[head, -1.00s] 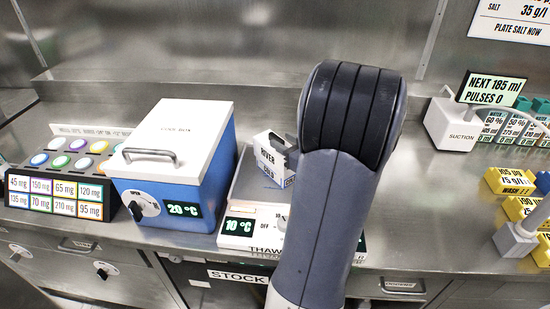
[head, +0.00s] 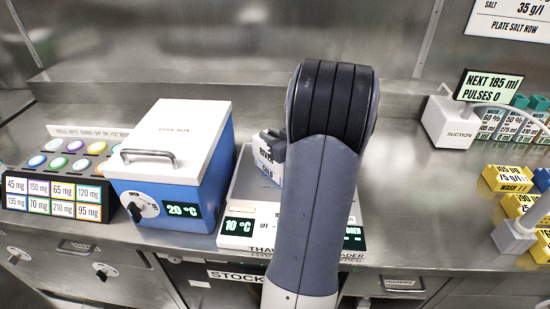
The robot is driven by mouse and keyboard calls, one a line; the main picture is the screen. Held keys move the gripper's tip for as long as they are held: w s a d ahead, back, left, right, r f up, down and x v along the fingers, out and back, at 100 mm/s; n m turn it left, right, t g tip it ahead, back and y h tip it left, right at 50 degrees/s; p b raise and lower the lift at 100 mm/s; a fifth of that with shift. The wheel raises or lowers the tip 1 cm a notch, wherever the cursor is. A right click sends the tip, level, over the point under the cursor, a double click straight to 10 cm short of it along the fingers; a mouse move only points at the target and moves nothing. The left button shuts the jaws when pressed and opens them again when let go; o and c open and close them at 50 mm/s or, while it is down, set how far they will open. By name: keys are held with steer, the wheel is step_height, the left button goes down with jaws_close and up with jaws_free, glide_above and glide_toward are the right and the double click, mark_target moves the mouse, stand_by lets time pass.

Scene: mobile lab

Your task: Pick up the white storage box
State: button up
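The white storage box (head: 264,168), with dark lettering that seems to read "River" and "Cold", stands on the white thaw unit (head: 232,243) in the middle of the bench. My arm hides its right part. A dark grey piece of my gripper (head: 275,146) shows at the top of the box, left of the arm. The rest of the gripper is behind the arm, so I cannot see whether its fingers are open or shut, or whether they touch the box.
A blue cool box (head: 213,160) with a white lid stands close on the left, beside a rack of coloured caps (head: 60,170). On the right are a suction unit (head: 450,125) and yellow blocks (head: 503,178). Bare steel bench (head: 425,210) lies right of the arm.

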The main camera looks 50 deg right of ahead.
jaws_close()
steer(key=shift+r, duration=0.1)
stand_by(0.3)
